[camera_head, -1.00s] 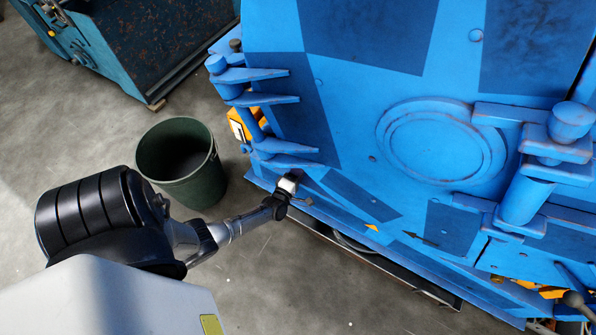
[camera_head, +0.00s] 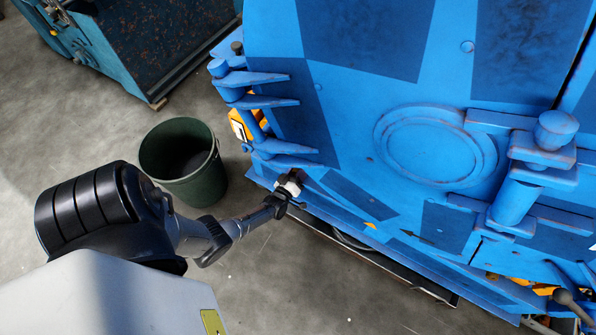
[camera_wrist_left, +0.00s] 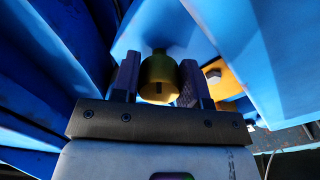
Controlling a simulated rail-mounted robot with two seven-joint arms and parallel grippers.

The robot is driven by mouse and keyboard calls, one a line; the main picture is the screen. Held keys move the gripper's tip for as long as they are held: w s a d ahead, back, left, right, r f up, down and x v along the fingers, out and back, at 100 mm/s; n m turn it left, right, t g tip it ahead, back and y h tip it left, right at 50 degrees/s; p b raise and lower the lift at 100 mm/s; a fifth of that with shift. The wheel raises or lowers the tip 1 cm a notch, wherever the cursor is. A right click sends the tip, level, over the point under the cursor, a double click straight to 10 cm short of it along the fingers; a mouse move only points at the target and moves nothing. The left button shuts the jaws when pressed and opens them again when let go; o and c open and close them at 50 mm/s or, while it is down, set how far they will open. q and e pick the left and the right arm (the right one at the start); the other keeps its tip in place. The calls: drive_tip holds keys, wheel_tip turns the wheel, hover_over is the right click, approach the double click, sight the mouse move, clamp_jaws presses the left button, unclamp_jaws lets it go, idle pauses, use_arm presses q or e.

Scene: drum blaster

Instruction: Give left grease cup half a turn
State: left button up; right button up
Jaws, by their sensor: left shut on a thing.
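The left grease cup (camera_wrist_left: 158,78) is a small brass-coloured cup with a dark slot, seen in the left wrist view under the blue machine. My left gripper (camera_wrist_left: 158,82) has one finger on each side of it and is shut on it. In the head view my left gripper (camera_head: 288,186) is at the lower left edge of the blue machine (camera_head: 440,145), below the hinge arms; the cup itself is hidden there. My right gripper is not in view.
A dark green bin (camera_head: 185,160) stands on the floor left of the machine, close to my left arm. Blue hinge arms (camera_head: 280,146) jut out just above the gripper. Another teal machine (camera_head: 140,40) stands at the back left. The floor in front is clear.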

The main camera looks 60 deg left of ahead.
use_arm(q)
drive_tip(key=m, duration=0.6)
drive_tip(key=shift+a+p, duration=0.1)
drive_tip(key=shift+p, duration=0.25)
drive_tip(key=m, duration=0.4)
drive_tip(key=shift+r+m, duration=0.1)
drive_tip(key=shift+m, duration=0.8)
drive_tip(key=o, duration=0.9)
drive_tip(key=shift+s, duration=0.1)
drive_tip(key=shift+s, duration=0.1)
